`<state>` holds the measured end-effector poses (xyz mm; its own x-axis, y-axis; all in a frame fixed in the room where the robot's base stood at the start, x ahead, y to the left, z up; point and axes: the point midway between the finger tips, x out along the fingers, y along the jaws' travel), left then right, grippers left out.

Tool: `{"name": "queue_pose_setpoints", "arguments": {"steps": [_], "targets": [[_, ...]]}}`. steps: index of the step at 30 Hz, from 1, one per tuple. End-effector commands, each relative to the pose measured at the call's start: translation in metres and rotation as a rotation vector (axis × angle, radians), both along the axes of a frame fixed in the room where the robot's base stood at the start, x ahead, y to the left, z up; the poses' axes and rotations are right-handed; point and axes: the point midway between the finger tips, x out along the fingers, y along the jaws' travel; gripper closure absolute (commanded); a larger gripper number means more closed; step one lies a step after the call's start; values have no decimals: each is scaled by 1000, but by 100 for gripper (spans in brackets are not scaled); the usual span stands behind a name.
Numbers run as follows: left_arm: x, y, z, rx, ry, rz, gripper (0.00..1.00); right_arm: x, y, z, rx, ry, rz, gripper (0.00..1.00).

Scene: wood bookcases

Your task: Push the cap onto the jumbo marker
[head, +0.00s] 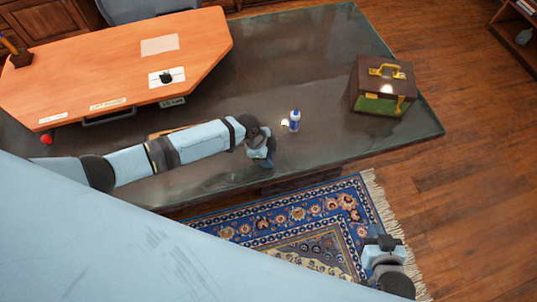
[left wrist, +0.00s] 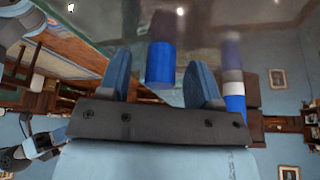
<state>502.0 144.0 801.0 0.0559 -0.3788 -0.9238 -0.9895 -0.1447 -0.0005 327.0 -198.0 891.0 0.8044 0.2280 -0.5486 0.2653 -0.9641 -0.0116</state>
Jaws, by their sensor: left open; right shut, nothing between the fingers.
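A small upright blue-and-white cylinder, which looks like the marker (head: 294,120), stands on the dark glossy table. In the left wrist view, a blue-and-white cylinder (left wrist: 235,100) shows at the right, outside the fingers. A plain blue cylinder (left wrist: 160,65), which looks like the cap, shows between the two open fingers in that view; I cannot tell whether they touch it. My left gripper (head: 264,158) is low over the table's near side, left of the marker, with its fingers apart. My right gripper (head: 383,246) is shut and empty above the rug, away from the table.
A brown-and-green box with a yellow handle (head: 366,103) stands right of the marker. An orange angular board (head: 110,75) covers the table's left part. The dark table (head: 330,60) is clear behind the marker. A patterned rug (head: 320,215) lies in front.

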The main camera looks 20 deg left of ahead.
Motion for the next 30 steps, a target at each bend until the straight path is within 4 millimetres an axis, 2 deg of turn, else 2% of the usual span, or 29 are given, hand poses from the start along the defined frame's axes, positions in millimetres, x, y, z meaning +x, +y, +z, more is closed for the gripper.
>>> {"name": "queue_pose_setpoints", "arguments": {"steps": [1, 8, 17, 22, 26, 30], "targets": [[0, 0, 0, 0, 0, 0, 42, 0, 0, 0, 0, 0, 0, 100], [0, 0, 0, 0, 0, 0, 94, 0, 0, 0, 1, 1, -1, 100], [0, 0, 1, 0, 0, 0, 94, 0, 0, 0, 1, 1, -1, 100], [1, 0, 11, 0, 0, 0, 94, 0, 0, -1, 1, 1, -1, 100], [0, 1, 32, 0, -3, -1, 94, 0, 0, -2, 1, 1, 0, 100], [1, 0, 72, -1, -5, -2, 94, 0, 1, -5, 2, 2, 1, 100]]}}
